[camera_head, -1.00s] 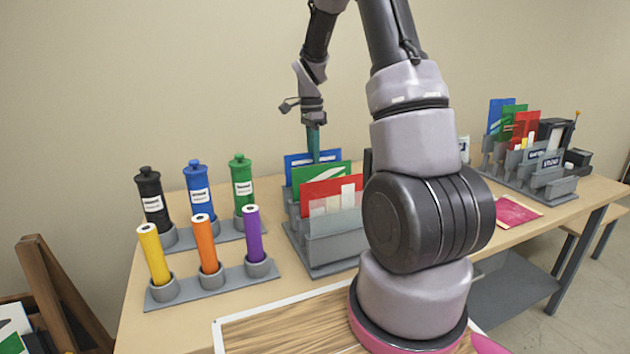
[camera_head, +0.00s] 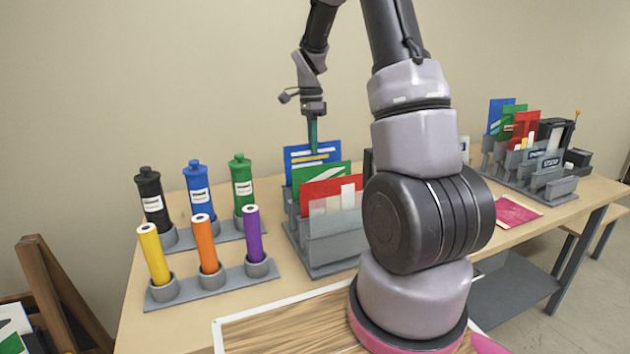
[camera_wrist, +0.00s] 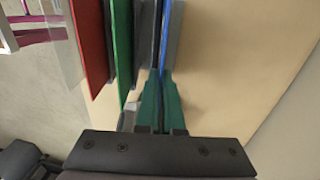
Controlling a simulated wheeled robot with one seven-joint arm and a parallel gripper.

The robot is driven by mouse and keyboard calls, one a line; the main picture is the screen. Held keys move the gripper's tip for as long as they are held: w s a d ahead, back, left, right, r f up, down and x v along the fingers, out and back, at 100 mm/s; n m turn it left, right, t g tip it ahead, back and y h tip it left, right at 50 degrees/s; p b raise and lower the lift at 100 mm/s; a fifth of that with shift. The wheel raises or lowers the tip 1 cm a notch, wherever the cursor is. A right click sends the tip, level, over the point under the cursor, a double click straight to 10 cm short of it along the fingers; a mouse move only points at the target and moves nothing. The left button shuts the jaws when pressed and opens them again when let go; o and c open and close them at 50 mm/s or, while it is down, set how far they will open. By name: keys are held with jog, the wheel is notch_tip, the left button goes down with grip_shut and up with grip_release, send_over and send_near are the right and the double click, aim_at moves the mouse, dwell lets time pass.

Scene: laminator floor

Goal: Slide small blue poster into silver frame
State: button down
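The small blue poster (camera_head: 300,155) stands upright at the back of a grey slotted holder (camera_head: 335,247), raised a little from its slot, its lower part hidden. My gripper (camera_head: 314,148) points down from above with its teal fingers at the poster's top edge. In the wrist view the fingers (camera_wrist: 163,75) are closed together on the thin blue edge (camera_wrist: 172,38) of the poster. No thing is clearly a silver frame; a wood-grain panel with a pale border (camera_head: 218,338) lies at the front of the table, partly hidden by my arm.
Green (camera_head: 320,175) and red (camera_head: 318,188) posters stand in front of the blue one. Black, blue and green bottles (camera_head: 197,188) and coloured rolls (camera_head: 207,243) stand left. A second holder (camera_head: 530,172) and a pink sheet (camera_head: 516,212) are right. A wooden easel (camera_head: 55,290) stands lower left.

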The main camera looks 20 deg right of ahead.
notch_tip(320, 180, up, 8)
jog(key=shift+w+r, duration=0.2)
jog(key=shift+w, duration=0.25)
dwell(0.3)
